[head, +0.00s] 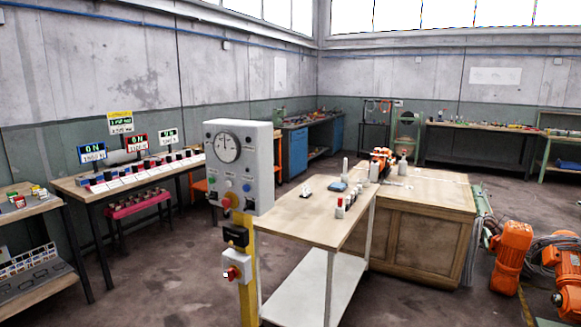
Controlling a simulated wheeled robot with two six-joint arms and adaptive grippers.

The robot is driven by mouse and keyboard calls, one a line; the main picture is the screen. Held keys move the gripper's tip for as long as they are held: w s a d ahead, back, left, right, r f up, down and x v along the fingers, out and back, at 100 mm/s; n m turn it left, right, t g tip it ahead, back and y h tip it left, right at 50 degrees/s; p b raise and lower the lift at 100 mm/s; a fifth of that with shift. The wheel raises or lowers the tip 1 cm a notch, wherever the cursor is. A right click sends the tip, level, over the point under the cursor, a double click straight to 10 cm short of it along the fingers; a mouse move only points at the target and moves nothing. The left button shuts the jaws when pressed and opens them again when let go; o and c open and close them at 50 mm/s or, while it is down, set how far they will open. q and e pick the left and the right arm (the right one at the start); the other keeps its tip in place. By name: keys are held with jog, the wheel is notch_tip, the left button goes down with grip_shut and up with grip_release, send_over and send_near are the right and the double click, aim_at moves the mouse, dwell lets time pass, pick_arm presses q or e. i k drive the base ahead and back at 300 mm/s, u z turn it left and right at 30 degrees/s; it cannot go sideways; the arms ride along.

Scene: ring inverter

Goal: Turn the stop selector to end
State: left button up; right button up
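A grey control box (239,165) stands on a yellow post (247,300) near the middle. Its front has a round dial (227,147) with a dark pointer, several small coloured buttons and a red knob (226,203) on a yellow base at the lower edge. A black box (236,236) sits below it on the post. A lower grey box (237,266) carries a red rotary knob (231,272). No label names the stop selector, and I cannot tell which knob it is or read its setting. Neither of my grippers is in view.
A wooden table (310,218) with small items is right of the post, beside a wooden cabinet (420,240). A bench (80,190) with lit displays stands left. Orange motors (512,248) lie at right. Floor (170,270) left of the post is clear.

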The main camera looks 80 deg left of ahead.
aim_at(249, 205)
jog(key=u, duration=2.55)
jog(key=k, duration=0.25)
jog(key=u, duration=2)
jog(key=i, duration=1.85)
jog(key=z, duration=0.65)
